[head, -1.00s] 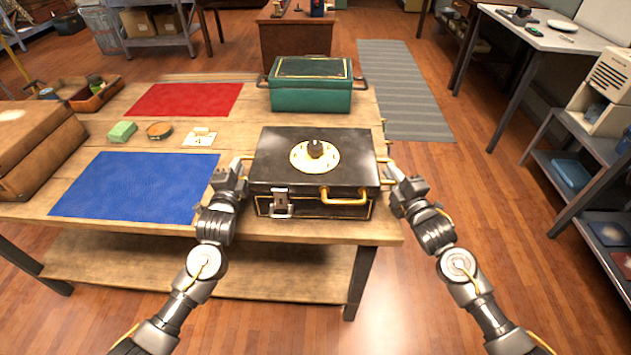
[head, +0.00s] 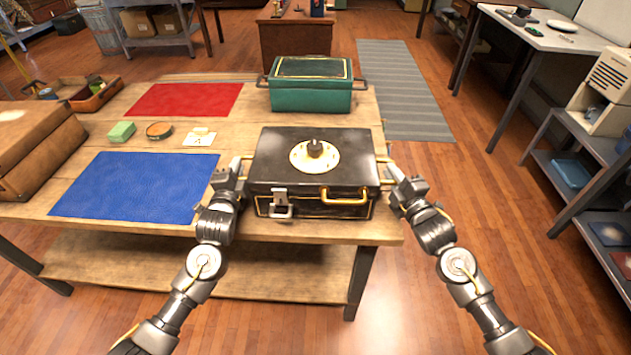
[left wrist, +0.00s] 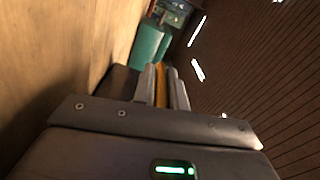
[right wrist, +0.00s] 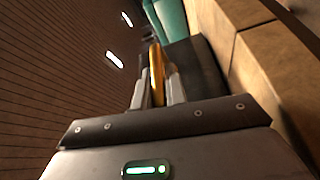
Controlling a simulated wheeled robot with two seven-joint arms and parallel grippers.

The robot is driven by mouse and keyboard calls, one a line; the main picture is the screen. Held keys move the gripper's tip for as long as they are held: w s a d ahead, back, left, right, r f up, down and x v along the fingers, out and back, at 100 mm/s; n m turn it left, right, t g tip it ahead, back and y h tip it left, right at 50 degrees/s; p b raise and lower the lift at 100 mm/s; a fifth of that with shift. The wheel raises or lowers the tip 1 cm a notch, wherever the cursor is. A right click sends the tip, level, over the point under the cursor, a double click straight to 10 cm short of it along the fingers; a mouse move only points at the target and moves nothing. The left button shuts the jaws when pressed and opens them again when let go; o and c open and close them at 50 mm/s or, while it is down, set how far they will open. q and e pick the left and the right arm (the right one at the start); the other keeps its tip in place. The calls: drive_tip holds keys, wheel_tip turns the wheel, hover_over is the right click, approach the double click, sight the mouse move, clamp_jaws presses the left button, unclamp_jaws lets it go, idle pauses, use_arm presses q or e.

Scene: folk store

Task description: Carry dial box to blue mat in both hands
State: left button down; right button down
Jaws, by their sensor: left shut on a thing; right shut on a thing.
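The dial box (head: 270,172) is black with gold trim, a round dial on its lid, a latch and a gold front handle. It is at the front right of the wooden table, level; I cannot tell whether it touches the top. My left gripper (head: 243,168) is shut on the gold handle at its left side; that handle shows between the fingers in the left wrist view (left wrist: 161,80). My right gripper (head: 385,170) is shut on the right side handle, also seen in the right wrist view (right wrist: 157,75). The blue mat (head: 130,187) lies bare on the table to the left.
A green box (head: 311,93) stands behind the dial box. A red mat (head: 185,100) lies behind the blue mat. A green block (head: 122,131), a round tin (head: 159,130) and a card (head: 199,138) sit between the mats. A brown case (head: 35,150) stands at the left.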

drive_tip(key=shift+f, duration=0.1)
